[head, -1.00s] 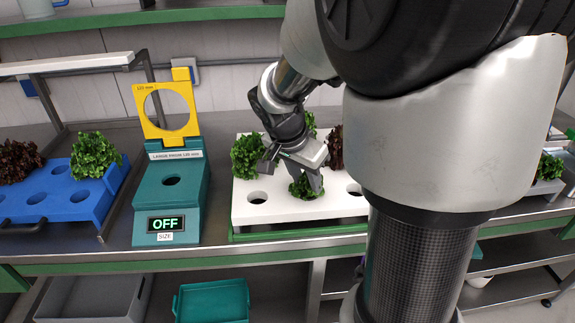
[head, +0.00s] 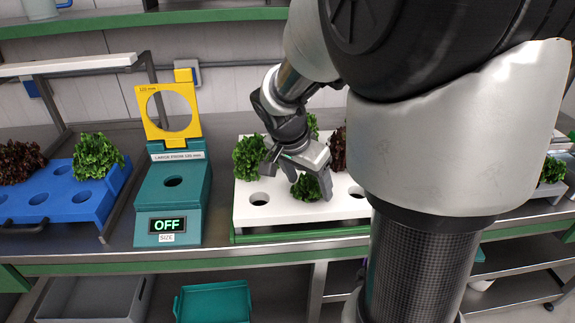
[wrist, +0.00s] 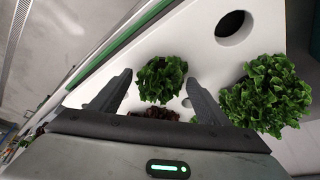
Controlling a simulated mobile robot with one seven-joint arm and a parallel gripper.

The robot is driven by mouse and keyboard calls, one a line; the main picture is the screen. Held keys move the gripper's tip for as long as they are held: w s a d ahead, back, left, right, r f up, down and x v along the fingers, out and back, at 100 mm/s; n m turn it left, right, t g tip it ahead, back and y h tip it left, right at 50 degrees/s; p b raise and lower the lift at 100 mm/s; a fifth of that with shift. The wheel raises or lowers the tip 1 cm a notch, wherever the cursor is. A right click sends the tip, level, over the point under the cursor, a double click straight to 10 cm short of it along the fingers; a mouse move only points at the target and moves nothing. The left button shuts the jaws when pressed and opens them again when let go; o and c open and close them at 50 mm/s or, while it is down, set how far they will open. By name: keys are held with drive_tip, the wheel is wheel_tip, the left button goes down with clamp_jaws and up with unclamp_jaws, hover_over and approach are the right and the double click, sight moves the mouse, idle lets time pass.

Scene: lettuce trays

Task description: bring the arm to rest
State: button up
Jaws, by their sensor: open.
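My gripper (head: 298,178) is open over the white tray, close above a small green lettuce (head: 306,188) in its front part. In the wrist view my gripper (wrist: 158,98) has its two fingers wide apart, with the green lettuce (wrist: 161,79) showing between them and nothing held. My arm reaches in from the upper right and hides part of the tray's right side. The white tray (head: 285,212) also holds a green lettuce (head: 248,157) at back left and a dark red lettuce (head: 338,150) behind my gripper.
A teal sizing station (head: 170,205) with a raised yellow ring gauge (head: 152,128) reads OFF, left of the white tray. A blue tray (head: 65,205) with lettuces stands farther left. A grey bin (head: 95,300) and a teal bin (head: 212,302) sit below the bench.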

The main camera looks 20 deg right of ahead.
drive_tip(key=shift+r, duration=0.1)
drive_tip(key=shift+r+p, duration=2.15)
drive_tip(key=shift+r, duration=1.3)
